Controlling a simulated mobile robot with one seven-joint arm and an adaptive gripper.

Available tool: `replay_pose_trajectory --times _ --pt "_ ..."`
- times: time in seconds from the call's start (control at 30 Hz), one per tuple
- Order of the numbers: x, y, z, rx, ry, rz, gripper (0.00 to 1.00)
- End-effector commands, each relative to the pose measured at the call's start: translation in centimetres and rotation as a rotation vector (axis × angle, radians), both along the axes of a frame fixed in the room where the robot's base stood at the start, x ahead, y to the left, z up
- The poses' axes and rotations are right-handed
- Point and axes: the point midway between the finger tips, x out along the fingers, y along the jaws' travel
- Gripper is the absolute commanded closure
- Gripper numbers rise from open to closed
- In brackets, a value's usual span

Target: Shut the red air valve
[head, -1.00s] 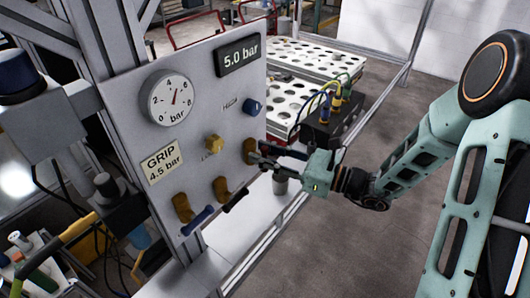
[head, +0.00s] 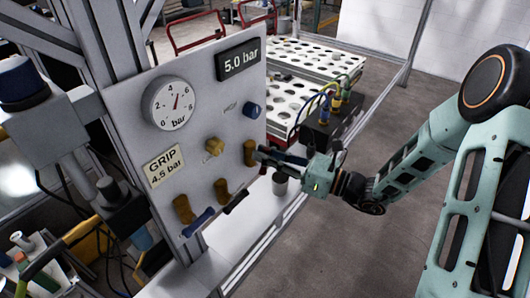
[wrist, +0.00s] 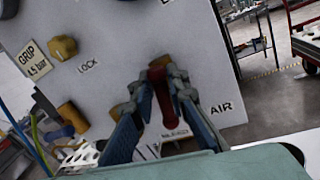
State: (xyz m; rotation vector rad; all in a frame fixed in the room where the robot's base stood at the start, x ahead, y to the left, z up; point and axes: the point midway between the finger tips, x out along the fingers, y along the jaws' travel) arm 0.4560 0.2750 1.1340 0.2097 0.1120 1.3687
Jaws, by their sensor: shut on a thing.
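The red valve handle (wrist: 164,103) shows in the wrist view between the two fingers of my gripper (wrist: 160,82), beside the AIR label. My gripper is shut on this handle. In the head view my gripper (head: 266,155) reaches in from the right to the brass valve body (head: 249,152) at the panel's right edge. The fingers cover most of the handle there, so its exact angle is hard to tell.
The grey panel (head: 215,110) carries a gauge (head: 170,102), a yellow knob (head: 214,146), a blue knob (head: 251,110), a black-handled valve (head: 233,202) and a blue-handled valve (head: 198,221). Open floor lies right.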

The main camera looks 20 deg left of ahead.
Motion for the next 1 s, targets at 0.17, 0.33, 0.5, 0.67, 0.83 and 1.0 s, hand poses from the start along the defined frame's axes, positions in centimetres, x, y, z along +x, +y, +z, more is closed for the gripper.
replay_pose_trajectory --times 0.17,0.33,0.5,0.67,0.83,1.0 --pt "0.3 -0.2 0.1 0.064 0.157 -0.002 1.0" --pt "0.6 -0.3 -0.1 0.127 0.305 -0.001 1.0" --pt "0.8 -0.4 -0.5 0.188 0.454 -0.002 1.0" --pt "1.0 -0.5 -0.7 0.247 0.594 -0.002 1.0" --pt "1.2 -0.6 -1.0 0.31 0.743 -0.001 1.0" --pt "1.3 -0.6 -1.2 0.369 0.889 -0.002 1.0"
